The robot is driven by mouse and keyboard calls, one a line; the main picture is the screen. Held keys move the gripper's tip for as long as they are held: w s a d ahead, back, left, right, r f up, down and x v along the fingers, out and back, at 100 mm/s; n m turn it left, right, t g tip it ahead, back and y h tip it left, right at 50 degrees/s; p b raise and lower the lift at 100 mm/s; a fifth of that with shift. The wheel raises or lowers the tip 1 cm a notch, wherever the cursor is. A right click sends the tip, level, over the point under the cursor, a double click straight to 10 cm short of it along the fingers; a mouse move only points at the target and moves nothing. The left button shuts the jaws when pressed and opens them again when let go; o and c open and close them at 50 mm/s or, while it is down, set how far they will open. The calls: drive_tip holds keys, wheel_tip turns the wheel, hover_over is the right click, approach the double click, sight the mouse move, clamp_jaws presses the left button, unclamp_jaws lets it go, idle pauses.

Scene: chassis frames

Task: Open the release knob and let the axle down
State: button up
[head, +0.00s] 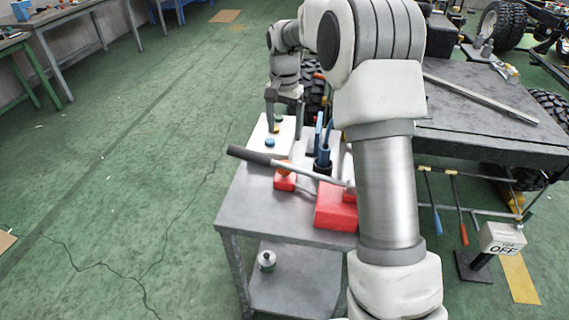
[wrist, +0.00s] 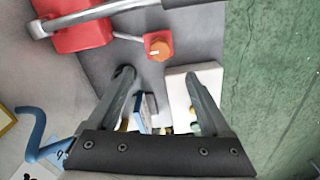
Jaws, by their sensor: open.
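The release knob (head: 284,169) is orange and sits on a small red block (head: 284,183) on the grey cart. In the wrist view the knob (wrist: 158,48) has a pale mark on it and lies beyond my fingertips. A rod joins its block to the larger red pump body (head: 338,207), which has a long lever (head: 300,172) with a dark grip. My gripper (head: 284,118) is open and empty over the white panel, behind the knob in the head view. Its two fingers (wrist: 158,75) are spread, apart from the knob. I cannot make out the axle.
A white panel (head: 262,128) with teal buttons and a holder of blue-handled tools (head: 323,150) stand on the cart (head: 240,205). A dark workbench (head: 480,120) is at right, and an OFF sign (head: 502,240) stands below it.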

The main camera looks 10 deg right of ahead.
sight(285, 162)
wheel_tip(285, 162, down, 12)
drive_tip(key=shift+f+b, duration=0.2)
drive_tip(key=shift+b, duration=0.4)
clamp_jaws()
